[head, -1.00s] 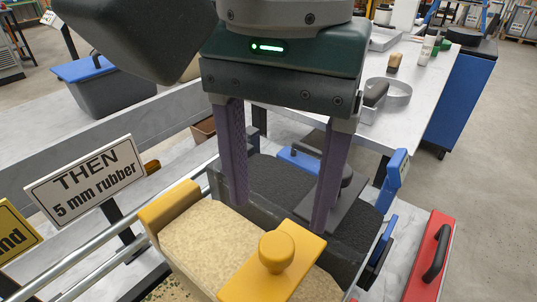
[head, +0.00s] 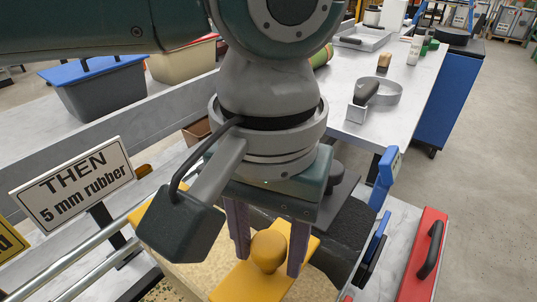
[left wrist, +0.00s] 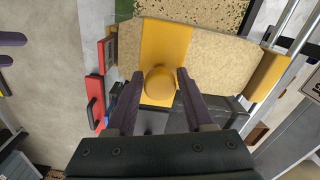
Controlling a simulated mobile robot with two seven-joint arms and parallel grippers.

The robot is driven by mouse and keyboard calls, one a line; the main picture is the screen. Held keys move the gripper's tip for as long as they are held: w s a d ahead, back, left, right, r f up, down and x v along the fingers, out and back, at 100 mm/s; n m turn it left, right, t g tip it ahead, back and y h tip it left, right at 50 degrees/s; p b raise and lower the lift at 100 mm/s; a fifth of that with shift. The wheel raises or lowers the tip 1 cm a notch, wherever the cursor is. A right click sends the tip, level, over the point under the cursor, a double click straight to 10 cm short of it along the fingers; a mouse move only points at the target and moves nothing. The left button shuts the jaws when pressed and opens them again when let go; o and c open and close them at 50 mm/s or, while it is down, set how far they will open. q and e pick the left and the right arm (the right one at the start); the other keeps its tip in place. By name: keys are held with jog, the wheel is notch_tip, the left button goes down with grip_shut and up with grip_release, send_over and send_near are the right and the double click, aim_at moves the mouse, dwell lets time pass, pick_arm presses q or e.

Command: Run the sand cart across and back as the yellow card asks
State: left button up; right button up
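The sand cart has a sand-filled top (head: 185,270), a yellow crosspiece (head: 235,283) and a round yellow knob (head: 268,251). The yellow card (head: 10,243) is cut off at the left edge, with only a last letter readable. Two purple fingers of my right gripper (left wrist: 16,64) show apart at the left wrist view's left edge.
A white card (head: 75,184) reads "THEN 5 mm rubber". A black-topped block (head: 343,238) stands right behind the sand cart. A red item with a black handle (head: 425,255) lies to the right. A blue-lidded bin (head: 100,90) stands back left. Floor at the right is clear.

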pick_arm(q)
grip_shut()
dwell(1.1)
